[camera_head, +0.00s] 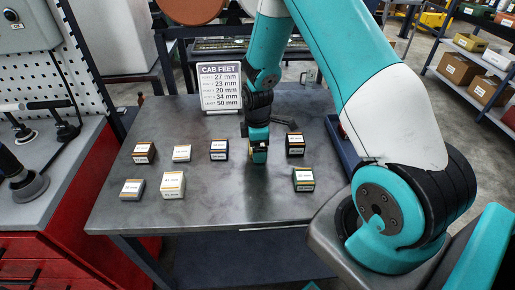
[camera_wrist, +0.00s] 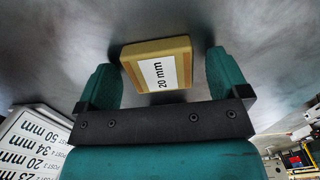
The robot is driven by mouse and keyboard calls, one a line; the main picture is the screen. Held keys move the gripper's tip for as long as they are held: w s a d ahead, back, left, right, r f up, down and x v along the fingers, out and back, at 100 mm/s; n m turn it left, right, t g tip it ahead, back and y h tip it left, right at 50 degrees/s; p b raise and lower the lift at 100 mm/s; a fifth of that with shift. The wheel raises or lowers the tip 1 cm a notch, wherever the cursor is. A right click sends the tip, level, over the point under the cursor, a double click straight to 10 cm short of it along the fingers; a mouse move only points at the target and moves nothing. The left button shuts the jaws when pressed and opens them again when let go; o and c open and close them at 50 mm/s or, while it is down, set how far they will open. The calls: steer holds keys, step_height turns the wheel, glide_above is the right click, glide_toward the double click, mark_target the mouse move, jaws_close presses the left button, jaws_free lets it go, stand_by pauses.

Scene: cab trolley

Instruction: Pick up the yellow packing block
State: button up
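The yellow packing block (camera_wrist: 182,50) has a white label reading 20 mm. In the wrist view it lies between the two teal fingers of my gripper (camera_wrist: 160,64), with a gap on both sides. The fingers are apart and hold nothing. In the head view my gripper (camera_head: 258,143) points down at the middle of the grey table (camera_head: 225,190). The yellow block (camera_head: 259,157) shows only in part there, under the fingers. Whether the fingertips touch the table cannot be told.
Other labelled blocks stand around: a dark one (camera_head: 219,150) to the left, dark ones (camera_head: 295,145) and (camera_head: 304,180) to the right, and several further left. A CAB FEET sign (camera_head: 220,88) stands behind. A blue tray (camera_head: 342,147) is at the right edge.

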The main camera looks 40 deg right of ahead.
steer(key=c, duration=0.9)
steer(key=shift+c, duration=0.2)
